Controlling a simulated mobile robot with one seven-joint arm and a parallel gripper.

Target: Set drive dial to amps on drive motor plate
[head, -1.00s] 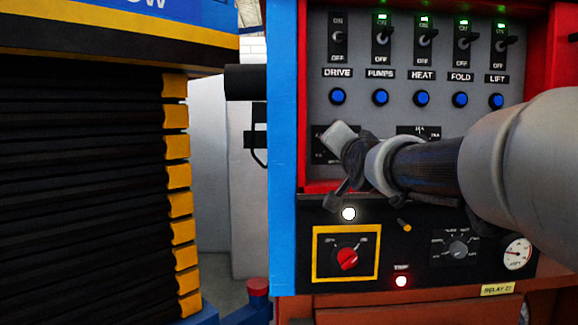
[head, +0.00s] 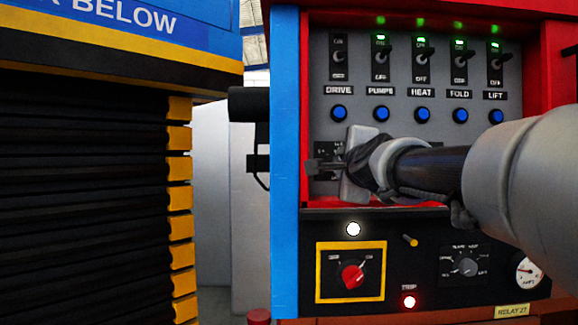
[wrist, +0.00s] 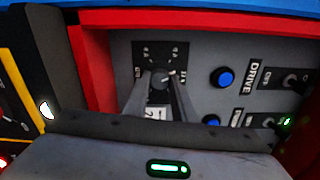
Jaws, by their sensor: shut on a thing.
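The drive motor plate (wrist: 160,53) is a small dark plate with pale marks, set on the grey panel below the DRIVE button. The drive dial (wrist: 160,82) on it is a dark round knob with a white mark near its upper right in the wrist view. My gripper (wrist: 160,90) is shut on the dial, one finger on each side. In the head view my gripper (head: 325,166) reaches in from the right and hides most of the plate (head: 325,147) and the dial. The plate's lettering is too small to read.
Blue buttons (head: 380,114) and toggle switches (head: 380,58) stand in rows above. The red frame (wrist: 90,70) borders the grey panel closely.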

